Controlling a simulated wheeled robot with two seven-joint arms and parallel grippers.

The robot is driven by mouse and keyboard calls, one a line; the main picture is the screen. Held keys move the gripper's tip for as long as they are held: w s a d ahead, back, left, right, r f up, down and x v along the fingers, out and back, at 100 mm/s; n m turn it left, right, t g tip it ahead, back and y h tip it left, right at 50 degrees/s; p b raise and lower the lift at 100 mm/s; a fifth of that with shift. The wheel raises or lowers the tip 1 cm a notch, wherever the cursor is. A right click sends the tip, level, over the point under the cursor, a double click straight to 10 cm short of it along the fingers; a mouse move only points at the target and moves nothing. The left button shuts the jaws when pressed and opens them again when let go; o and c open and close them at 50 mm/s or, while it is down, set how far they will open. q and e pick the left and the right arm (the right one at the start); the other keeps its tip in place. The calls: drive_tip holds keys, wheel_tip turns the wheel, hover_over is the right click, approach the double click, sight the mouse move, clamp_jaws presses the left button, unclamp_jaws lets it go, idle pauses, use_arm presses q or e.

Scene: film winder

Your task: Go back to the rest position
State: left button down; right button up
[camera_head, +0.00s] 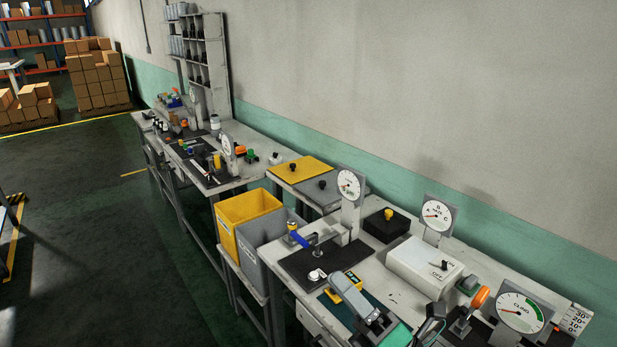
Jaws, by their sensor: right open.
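My left gripper is not in view.
Yellow (248,207) and grey bins stand left of the bench. The floor (90,230) at left is largely clear.

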drive_tip(key=w+d+f+m+t+h, duration=0.2)
drive_tip(key=d+f+m+h, duration=0.35)
drive_tip(key=m+h, duration=0.35)
drive_tip(key=w+d+f+m+t+h, duration=0.2)
drive_tip(key=d+f+m+h, duration=0.35)
drive_tip(key=m, duration=0.55)
drive_tip(key=s+d+f+m+g+h, duration=0.5)
drive_tip(key=d+f+m+g, duration=0.15)
drive_tip(key=f, duration=0.35)
drive_tip(key=s+f+m+g+y, duration=0.1)
drive_tip(key=s+f+m+g, duration=0.2)
drive_tip(key=s+f+g, duration=0.45)
drive_tip(key=s+f+m+g, duration=0.25)
drive_tip(key=s+f, duration=0.25)
drive_tip(key=s, duration=0.5)
wheel_tip(320, 180, down, 31)
drive_tip(key=s+d+f+g, duration=0.2)
drive_tip(key=s+d+f, duration=0.1)
drive_tip(key=s+f, duration=1.5)
drive_tip(key=shift+s+d+f+n, duration=0.2)
drive_tip(key=shift+s+f+n, duration=0.15)
drive_tip(key=shift+s, duration=0.35)
